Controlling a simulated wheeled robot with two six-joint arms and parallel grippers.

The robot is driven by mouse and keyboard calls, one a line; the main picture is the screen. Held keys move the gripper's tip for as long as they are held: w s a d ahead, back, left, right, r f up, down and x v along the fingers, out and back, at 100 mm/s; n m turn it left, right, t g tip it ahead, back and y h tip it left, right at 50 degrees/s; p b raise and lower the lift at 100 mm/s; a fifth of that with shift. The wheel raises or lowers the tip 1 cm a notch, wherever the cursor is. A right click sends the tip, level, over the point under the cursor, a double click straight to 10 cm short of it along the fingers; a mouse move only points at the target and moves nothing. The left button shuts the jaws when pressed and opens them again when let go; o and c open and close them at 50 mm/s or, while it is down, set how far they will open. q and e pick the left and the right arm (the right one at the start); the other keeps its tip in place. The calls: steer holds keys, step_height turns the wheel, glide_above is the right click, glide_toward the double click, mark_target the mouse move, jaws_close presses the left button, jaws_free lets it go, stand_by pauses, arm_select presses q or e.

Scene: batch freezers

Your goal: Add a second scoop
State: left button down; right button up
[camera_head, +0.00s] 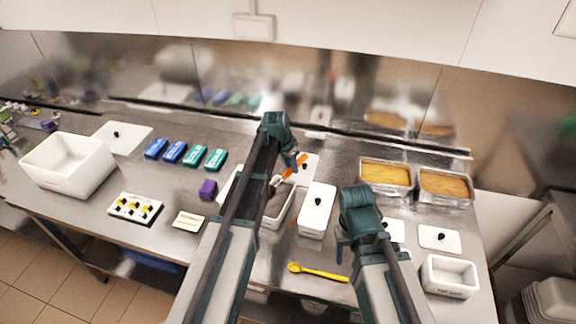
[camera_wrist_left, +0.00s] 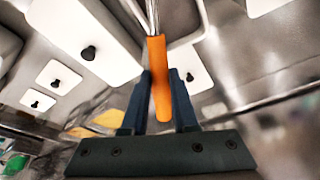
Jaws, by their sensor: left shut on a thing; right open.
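My left gripper (camera_head: 293,157) is shut on the orange handle (camera_head: 295,166) of a metal-shafted tool, likely a scoop. The handle also shows between the fingers in the left wrist view (camera_wrist_left: 160,90). My arm hides part of that tub, and I cannot tell whether the tool touches the contents. My right gripper (camera_head: 356,240) is open and empty above the counter, right of a lidded white tub (camera_head: 317,208).
A yellow spoon (camera_head: 318,273) lies near the front edge. Two trays of tan contents (camera_head: 387,176) stand at the back right. A small empty white tub (camera_head: 450,277) stands at the right. Blue and green packs (camera_head: 174,152) and a large white bin (camera_head: 68,164) are at the left.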

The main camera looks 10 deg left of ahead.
arm_select(q)
steer(key=shift+w+d+r+g+y, duration=0.1)
steer(key=shift+w+d+g+y, duration=0.3)
steer(key=shift+w+g, duration=0.2)
stand_by(0.4)
